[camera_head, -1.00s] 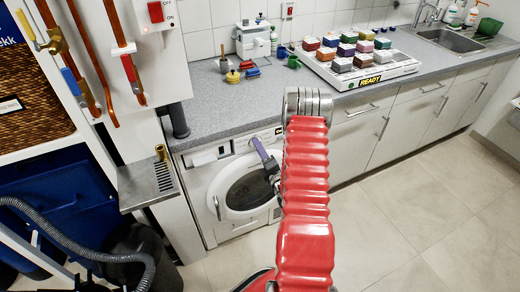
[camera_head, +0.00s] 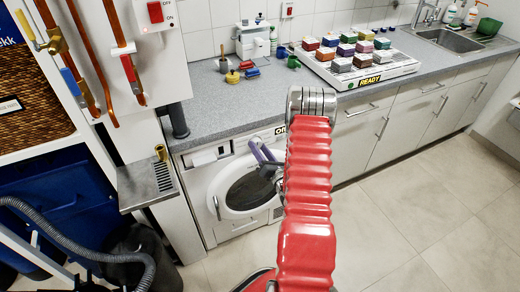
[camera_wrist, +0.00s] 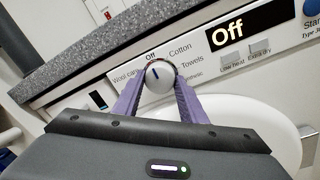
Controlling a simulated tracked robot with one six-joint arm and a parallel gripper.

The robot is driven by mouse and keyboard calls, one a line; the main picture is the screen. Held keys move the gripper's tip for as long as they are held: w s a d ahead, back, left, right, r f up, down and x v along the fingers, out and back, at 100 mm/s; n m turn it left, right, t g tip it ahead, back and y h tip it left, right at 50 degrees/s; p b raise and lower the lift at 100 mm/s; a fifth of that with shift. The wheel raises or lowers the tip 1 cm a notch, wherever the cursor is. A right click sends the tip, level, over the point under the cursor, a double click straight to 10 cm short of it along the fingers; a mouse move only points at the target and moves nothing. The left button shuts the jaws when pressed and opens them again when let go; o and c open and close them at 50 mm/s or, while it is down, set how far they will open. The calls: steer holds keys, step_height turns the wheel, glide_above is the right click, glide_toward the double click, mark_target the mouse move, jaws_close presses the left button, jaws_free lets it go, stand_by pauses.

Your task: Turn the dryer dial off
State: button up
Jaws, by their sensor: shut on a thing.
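The dryer (camera_head: 226,222) is a white front-loading machine under the grey counter. In the wrist view its round white dial (camera_wrist: 158,75) sits between the purple fingers of my gripper (camera_wrist: 160,80), which is shut on it. The dial's dark mark points up, close to the "Off" label. The dryer's black display (camera_wrist: 244,27) reads "Off". In the head view my gripper (camera_head: 262,152) is at the dryer's upper front, and my red arm hides part of the display and the panel's right side.
The round dryer door (camera_head: 247,190) is below my gripper. The counter (camera_head: 215,105) above carries small coloured items and a white tray (camera_head: 388,72) of coloured blocks. A copper-piped panel and a metal ledge (camera_head: 150,187) stand at left. The floor at right is clear.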

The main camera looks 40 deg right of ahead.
steer(key=shift+a+f, duration=0.2)
steer(key=shift+f, duration=0.1)
steer(key=o, duration=0.6)
steer(key=shift+s, duration=0.1)
steer(key=o, duration=0.5)
steer(key=shift+d+r, duration=0.15)
steer(key=shift+r, duration=0.05)
steer(key=v, duration=1.3)
steer(key=shift+s, duration=0.35)
